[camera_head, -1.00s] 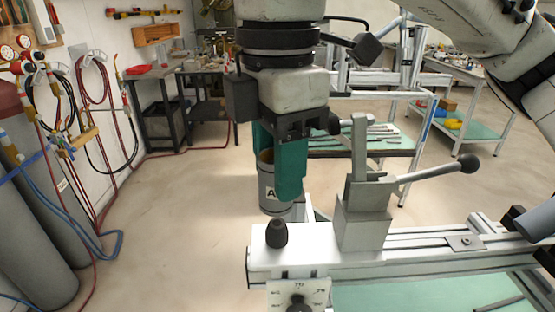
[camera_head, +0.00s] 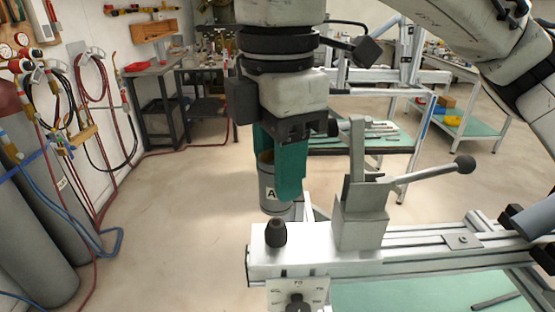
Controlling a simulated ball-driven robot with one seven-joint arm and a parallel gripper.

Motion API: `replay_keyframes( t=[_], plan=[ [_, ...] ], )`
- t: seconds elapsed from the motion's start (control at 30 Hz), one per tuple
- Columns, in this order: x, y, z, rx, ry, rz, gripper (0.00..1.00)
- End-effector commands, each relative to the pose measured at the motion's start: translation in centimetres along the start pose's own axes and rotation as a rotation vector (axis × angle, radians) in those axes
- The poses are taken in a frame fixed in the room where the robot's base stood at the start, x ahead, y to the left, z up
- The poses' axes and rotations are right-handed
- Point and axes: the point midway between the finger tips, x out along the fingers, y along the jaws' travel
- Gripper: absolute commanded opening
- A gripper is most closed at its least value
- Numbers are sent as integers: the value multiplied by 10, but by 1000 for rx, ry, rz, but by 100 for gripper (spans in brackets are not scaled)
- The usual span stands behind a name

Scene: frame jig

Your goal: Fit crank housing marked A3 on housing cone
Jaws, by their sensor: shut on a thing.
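My gripper (camera_head: 278,170) points down with its green fingers shut on a grey cylindrical crank housing (camera_head: 267,185). The housing hangs upright, just behind the left end of the jig rail. Its label shows an "A"; the rest of the mark is hidden by the near finger. A dark, stubby cone-like piece (camera_head: 276,233) stands on the left end of the rail, in front of and below the housing, apart from it in the picture. I cannot tell for sure whether this is the housing cone.
A toggle clamp (camera_head: 361,200) with a long lever stands on the light metal jig rail (camera_head: 420,250), just right of the housing. A dial plate (camera_head: 298,295) is on the rail's front. Gas cylinders (camera_head: 35,220) stand far left. The floor between is clear.

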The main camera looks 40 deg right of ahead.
Motion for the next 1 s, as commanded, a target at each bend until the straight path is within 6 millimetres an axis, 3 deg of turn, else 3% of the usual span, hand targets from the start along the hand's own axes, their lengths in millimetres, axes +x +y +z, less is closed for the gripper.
replay_keyframes(
  t=[1.0],
  plan=[
    [13,0,0,0,0,1,8]
  ],
)
